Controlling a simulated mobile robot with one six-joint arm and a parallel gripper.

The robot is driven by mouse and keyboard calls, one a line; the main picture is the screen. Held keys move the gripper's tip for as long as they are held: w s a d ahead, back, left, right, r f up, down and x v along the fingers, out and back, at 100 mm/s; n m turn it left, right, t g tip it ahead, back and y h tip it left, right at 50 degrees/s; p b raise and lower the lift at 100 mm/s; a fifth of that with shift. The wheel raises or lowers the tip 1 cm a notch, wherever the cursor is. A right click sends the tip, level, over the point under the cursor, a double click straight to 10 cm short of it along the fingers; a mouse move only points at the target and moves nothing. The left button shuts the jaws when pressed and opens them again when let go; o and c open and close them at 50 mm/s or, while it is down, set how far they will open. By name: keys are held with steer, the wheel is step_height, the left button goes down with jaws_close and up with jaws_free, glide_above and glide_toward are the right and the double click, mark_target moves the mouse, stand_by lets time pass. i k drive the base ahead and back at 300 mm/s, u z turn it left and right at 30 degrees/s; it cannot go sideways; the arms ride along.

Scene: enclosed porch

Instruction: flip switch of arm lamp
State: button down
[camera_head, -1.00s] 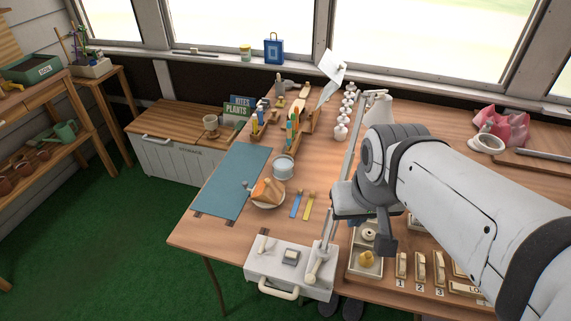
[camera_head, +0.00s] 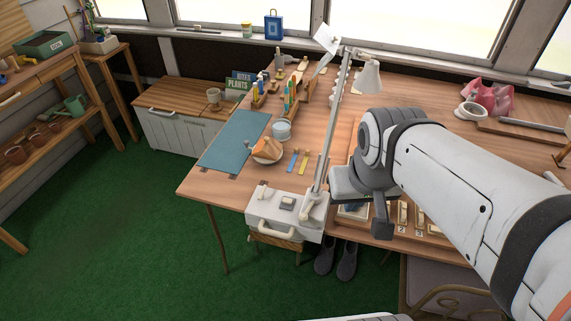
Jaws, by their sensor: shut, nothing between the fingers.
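A small grey block (camera_head: 287,202), which looks like a switch, and a small white lever (camera_head: 264,190) sit on the box top. My gripper (camera_head: 350,183) is just right of the lamp arm, shut and empty; its fingertips are hard to make out. My arm hides part of the table behind it.
The wooden table (camera_head: 222,178) holds a blue mat (camera_head: 236,140), a plate with bread (camera_head: 267,152), a white cup (camera_head: 281,131) and numbered trays by my arm. Dark boots (camera_head: 346,262) stand below. The green floor (camera_head: 130,235) at left is clear.

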mark_target(284, 201)
steer(key=k, duration=1.2)
steer(key=u, duration=0.45)
steer(key=i, duration=1.7)
steer(key=z, duration=0.05)
